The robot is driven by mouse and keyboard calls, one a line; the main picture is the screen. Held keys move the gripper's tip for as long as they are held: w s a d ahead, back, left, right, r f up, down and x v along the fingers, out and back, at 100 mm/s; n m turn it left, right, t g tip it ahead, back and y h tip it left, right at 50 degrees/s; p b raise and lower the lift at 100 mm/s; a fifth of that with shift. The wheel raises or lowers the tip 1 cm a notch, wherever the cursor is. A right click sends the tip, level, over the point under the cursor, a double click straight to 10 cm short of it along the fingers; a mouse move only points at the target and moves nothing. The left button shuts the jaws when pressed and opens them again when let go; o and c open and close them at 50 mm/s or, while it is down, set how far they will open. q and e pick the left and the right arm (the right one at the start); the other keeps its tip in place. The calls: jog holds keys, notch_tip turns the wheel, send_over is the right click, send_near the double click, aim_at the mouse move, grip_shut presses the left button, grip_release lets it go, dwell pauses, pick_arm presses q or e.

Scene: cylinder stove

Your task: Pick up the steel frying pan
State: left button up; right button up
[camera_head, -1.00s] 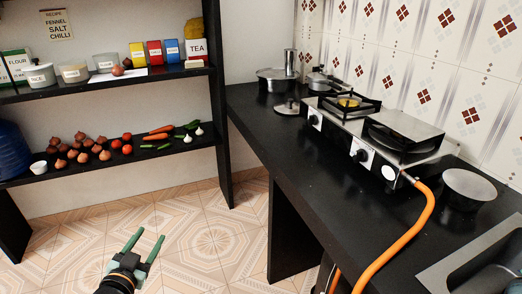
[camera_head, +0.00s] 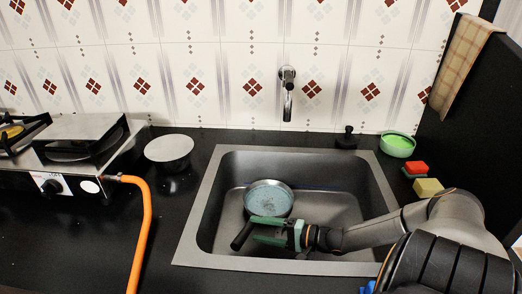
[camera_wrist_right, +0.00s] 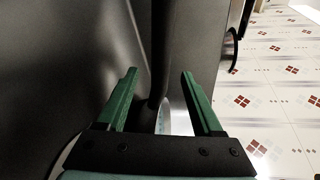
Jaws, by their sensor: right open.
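The steel frying pan (camera_head: 268,196) sits in the sink (camera_head: 325,171), toward its left side, with a bluish-grey inside. Its dark handle (camera_head: 242,236) points toward the lower left. My right gripper (camera_head: 254,229) is inside the sink at the near side of the pan, with its green fingers open. In the right wrist view, the handle (camera_wrist_right: 160,50) runs between the two open fingers of my right gripper (camera_wrist_right: 159,73), apart from both. Part of the handle is hidden by the gripper in the head view. My left gripper is not in view.
A tap (camera_head: 288,100) hangs over the sink's back edge. A round steel lid or pan (camera_head: 169,148) and the stove (camera_head: 75,140) with an orange hose (camera_head: 146,225) stand left. A green bowl (camera_head: 397,146) and sponges (camera_head: 427,187) are right.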

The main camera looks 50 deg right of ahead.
jog(key=shift+x, duration=1)
jog(key=b+x, duration=0.1)
jog(key=x, duration=0.3)
jog(key=shift+d+f+b, duration=0.15)
jog(key=shift+f+b, duration=0.05)
jog(key=shift+b, duration=0.2)
jog(key=shift+w, duration=0.45)
jog(key=shift+c, duration=0.3)
grip_shut()
jog(key=shift+r, duration=0.2)
